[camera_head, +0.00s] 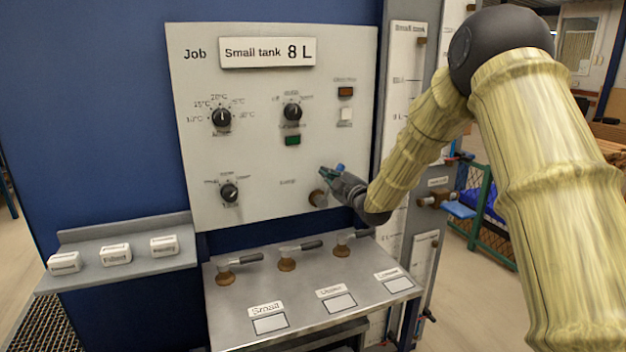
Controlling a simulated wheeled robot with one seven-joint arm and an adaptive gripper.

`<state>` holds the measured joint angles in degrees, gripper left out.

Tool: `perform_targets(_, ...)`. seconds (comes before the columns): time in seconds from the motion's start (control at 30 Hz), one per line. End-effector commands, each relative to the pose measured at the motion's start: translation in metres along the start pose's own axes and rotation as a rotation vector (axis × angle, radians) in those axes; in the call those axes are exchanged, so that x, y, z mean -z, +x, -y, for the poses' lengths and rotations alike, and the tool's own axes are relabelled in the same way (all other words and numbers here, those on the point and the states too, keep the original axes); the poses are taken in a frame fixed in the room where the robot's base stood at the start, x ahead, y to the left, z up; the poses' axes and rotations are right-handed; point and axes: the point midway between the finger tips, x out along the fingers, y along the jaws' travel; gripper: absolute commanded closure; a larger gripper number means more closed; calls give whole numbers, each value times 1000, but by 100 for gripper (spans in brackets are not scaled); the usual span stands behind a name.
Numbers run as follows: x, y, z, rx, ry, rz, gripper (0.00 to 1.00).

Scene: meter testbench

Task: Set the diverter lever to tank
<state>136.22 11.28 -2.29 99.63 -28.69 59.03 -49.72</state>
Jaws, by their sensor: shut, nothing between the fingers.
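The grey panel (255,155) carries a round brown hub (317,199) at its lower right, beside a small label too blurred to read. This may be the diverter lever's pivot; I cannot make out its handle, which my gripper may hide. My gripper (333,171) is shut and empty, its teal-tipped fingers just above and right of the hub, close to the panel. I cannot tell whether it touches anything. Three levers with brown bases and grey handles stand on the lower bench: left (240,261), middle (297,250) and right (349,239).
Black knobs (221,118) and small coloured buttons (292,141) sit on the panel. A side shelf (120,262) holds three white labelled blocks. A tall gauge column (405,90) stands right of the panel, behind my arm. The space before the lower bench looks clear.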

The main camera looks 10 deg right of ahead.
Motion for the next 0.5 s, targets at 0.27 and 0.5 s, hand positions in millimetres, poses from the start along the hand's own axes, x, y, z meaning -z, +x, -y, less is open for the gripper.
perform_targets(0.27,-17,-10,-10,-16,43,15,100)
perform_targets(0.5,-18,-11,-11,-17,46,16,100)
